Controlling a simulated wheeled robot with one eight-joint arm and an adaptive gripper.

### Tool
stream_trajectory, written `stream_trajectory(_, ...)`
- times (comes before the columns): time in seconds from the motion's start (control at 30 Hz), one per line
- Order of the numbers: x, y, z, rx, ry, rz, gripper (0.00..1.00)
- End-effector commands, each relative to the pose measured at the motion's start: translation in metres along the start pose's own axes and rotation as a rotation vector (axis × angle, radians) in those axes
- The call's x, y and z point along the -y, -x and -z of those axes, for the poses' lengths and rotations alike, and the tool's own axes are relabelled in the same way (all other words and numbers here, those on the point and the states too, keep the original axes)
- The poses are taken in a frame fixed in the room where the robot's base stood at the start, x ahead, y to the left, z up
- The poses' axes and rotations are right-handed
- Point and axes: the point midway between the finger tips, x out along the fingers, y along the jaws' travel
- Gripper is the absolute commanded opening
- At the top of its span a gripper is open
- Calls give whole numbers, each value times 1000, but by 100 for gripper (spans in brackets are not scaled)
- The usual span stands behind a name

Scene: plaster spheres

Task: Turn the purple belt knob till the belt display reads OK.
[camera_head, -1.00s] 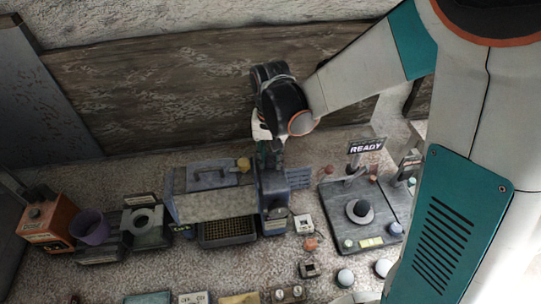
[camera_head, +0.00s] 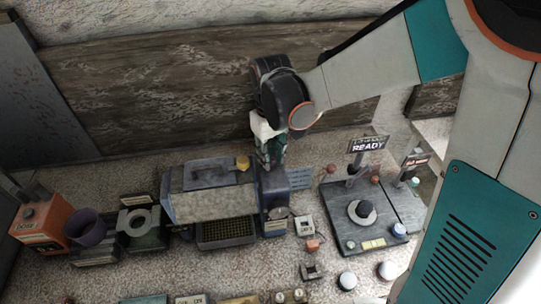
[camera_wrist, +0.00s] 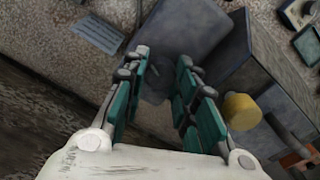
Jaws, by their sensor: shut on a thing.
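My gripper (camera_head: 270,157) reaches down behind the right end of the grey-purple machine (camera_head: 285,186). In the wrist view my gripper (camera_wrist: 160,92) has its teal fingers on either side of a dark, purplish knob (camera_wrist: 155,88) and is shut on it. The knob sits against the purplish housing (camera_wrist: 190,30); it is dim and partly covered by the fingers. In the head view the knob is hidden behind my gripper.
A yellow knob (camera_head: 243,163) is close beside my fingers, also in the wrist view (camera_wrist: 240,112). A sign reading READY (camera_head: 367,145) stands on a dark plate (camera_head: 352,238) at right. A purple cup (camera_head: 88,228) and an orange box (camera_head: 40,223) stand at left.

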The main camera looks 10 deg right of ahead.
Motion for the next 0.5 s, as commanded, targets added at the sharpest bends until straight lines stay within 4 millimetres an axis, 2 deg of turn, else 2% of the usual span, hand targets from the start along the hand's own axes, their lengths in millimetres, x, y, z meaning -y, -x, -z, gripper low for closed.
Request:
stream_trajectory(0.2,0,0,0,0,93,0,3)
stream_trajectory(0.5,0,0,0,0,139,0,3)
